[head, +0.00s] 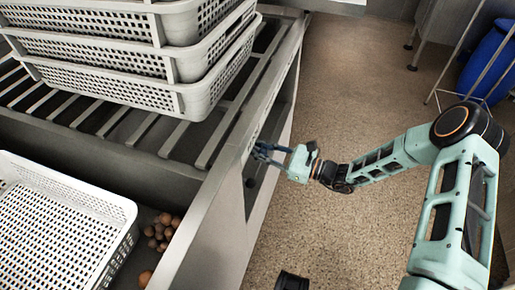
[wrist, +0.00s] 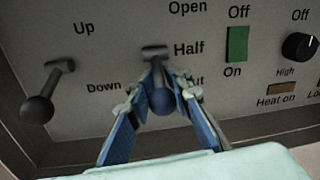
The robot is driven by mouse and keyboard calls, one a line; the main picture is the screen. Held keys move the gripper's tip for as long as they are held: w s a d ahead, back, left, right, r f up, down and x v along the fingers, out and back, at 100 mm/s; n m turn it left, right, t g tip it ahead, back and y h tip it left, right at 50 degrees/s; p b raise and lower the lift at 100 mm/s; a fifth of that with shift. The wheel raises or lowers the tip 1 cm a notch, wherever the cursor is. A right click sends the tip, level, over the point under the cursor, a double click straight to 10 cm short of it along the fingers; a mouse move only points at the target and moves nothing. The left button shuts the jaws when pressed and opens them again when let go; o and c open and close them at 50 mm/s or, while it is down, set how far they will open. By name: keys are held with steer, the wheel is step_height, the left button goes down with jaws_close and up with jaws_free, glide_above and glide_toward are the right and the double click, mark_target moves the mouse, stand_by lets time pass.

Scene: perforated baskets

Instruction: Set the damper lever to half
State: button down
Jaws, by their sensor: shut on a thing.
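The damper lever (wrist: 162,100) is a dark lever with a round knob on a grey control panel (wrist: 110,60), in the wrist view. It comes out of a slot beside the word Half, with Open above and a label ending in "ut" below, partly covered. My gripper (wrist: 164,84) has its blue fingers shut on the lever, one on each side of the knob. In the head view my gripper (head: 263,152) is at the side of the grey bench, and the lever is too small to make out.
A second lever (wrist: 42,100) marked Up and Down stands left of my gripper. A green switch (wrist: 237,44) and a black knob (wrist: 298,46) are to the right. Stacked white baskets (head: 110,75) rest on the slatted bench. Open floor (head: 350,90) lies right of the bench.

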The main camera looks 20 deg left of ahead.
steer(key=shift+r, duration=0.1)
steer(key=r+h+p, duration=0.1)
steer(key=p, duration=0.2)
steer(key=shift+d, duration=0.15)
steer(key=p, duration=0.1)
steer(key=h+p, duration=0.1)
steer(key=shift+d+r+h+p, duration=0.1)
steer(key=shift+r+h+p, duration=0.2)
steer(key=shift+p, duration=0.05)
steer(key=h+p, duration=0.2)
steer(key=p, duration=0.1)
steer(key=shift+r, duration=0.3)
steer(key=shift+d+h+p, duration=0.1)
steer(key=shift+h+p, duration=0.5)
steer(key=shift+p, duration=0.05)
steer(key=c, duration=1.7)
jaws_free()
